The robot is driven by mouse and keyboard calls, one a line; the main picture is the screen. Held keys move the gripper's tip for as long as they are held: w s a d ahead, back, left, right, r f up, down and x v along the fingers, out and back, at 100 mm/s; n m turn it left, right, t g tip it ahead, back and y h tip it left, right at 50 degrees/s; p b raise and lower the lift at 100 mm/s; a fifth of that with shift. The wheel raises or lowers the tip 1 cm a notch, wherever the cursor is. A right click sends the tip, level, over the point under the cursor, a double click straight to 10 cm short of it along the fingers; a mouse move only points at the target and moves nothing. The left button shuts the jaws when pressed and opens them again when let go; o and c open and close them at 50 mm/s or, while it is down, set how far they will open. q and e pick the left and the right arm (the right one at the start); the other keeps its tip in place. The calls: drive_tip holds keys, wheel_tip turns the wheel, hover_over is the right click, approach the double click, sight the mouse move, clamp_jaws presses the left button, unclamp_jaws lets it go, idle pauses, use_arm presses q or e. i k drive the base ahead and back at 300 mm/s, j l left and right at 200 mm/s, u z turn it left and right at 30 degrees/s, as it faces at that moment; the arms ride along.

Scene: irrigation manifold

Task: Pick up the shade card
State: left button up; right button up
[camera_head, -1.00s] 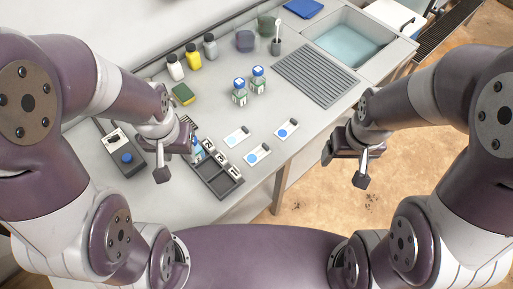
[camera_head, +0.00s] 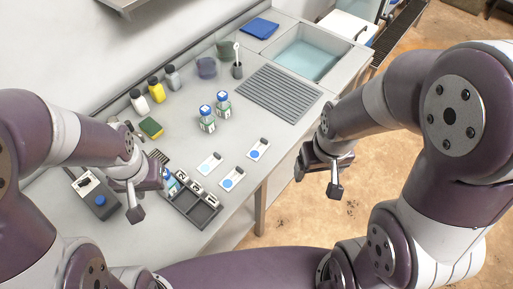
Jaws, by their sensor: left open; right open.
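Three white shade cards with blue spots lie flat on the grey counter: one with a pale blue spot (camera_head: 209,165), one nearer the front edge (camera_head: 233,180), and one further right (camera_head: 259,150). I cannot tell which one the task means. My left gripper (camera_head: 149,200) is open above the counter, left of the cards and beside the dark tray. My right gripper (camera_head: 317,182) is open and empty, right of the cards and past the counter's edge, over the floor. Neither gripper touches a card.
A dark tray (camera_head: 205,215) with numbered blocks sits left of the cards. Two blue-capped bottles (camera_head: 208,122) stand behind them. A ribbed drainboard (camera_head: 279,95) and sink (camera_head: 312,60) lie further back. A device with a blue knob (camera_head: 99,200) is at left.

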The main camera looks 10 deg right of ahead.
sight(209, 165)
drive_tip(key=i+l+u, duration=0.1)
drive_tip(key=l, duration=0.25)
drive_tip(key=i+l+u, duration=0.1)
drive_tip(key=i+l, duration=0.15)
drive_tip(key=i+l+u, duration=0.1)
drive_tip(key=l, duration=0.35)
drive_tip(key=i+l+u, duration=0.1)
drive_tip(key=i+l, duration=0.15)
drive_tip(key=l, duration=0.1)
